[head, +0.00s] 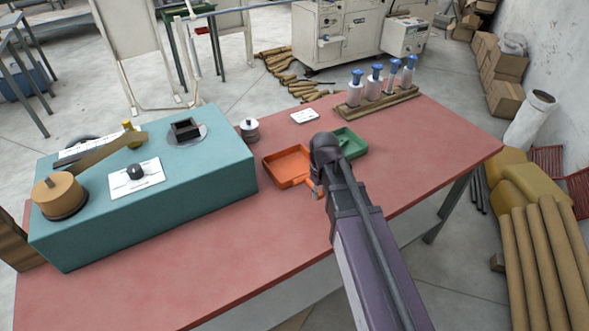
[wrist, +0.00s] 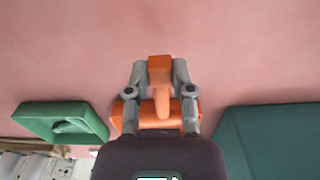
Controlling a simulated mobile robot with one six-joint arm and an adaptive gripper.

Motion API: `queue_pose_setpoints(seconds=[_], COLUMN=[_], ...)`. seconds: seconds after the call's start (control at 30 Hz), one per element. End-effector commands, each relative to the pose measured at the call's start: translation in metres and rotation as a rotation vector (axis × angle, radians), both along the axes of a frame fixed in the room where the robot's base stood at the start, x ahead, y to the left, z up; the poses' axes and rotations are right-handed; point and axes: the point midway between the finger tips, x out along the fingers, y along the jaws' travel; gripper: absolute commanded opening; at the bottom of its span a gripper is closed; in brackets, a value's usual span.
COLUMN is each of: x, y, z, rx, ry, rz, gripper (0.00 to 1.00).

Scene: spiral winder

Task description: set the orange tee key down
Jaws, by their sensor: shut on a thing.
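The orange tee key (wrist: 161,72) is between the two grey fingers of my gripper (wrist: 161,92) in the wrist view. Its blocky end sits at the fingertips and its stem runs back between the fingers. In the head view my gripper (head: 317,188) is over the red table, at the near right corner of the orange tray (head: 272,170). The arm hides most of the key there. The orange tray also shows behind the fingers in the wrist view (wrist: 118,117), partly covered. I cannot tell whether the key touches the table.
A green tray (head: 358,150) with a green piece in it lies just right of my gripper. The teal winder box (head: 215,185) stands to the left. A wooden rack (head: 380,100) of blue-capped bottles is at the back. The red table (head: 250,265) is clear in front.

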Motion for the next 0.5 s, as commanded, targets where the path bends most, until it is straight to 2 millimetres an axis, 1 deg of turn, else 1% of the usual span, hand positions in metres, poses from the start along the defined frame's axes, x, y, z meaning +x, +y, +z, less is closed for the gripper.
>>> queue_pose_setpoints(seconds=[0.17,0.27,0.5], x=[0.015,0.029,0.069], y=[0.006,0.013,0.034], z=[-0.002,-0.003,-0.008], rx=[0.0,0.0,0.0], ry=[0.0,0.0,0.0], rz=[-0.001,-0.002,-0.003], gripper=[0.0,0.0,0.0])
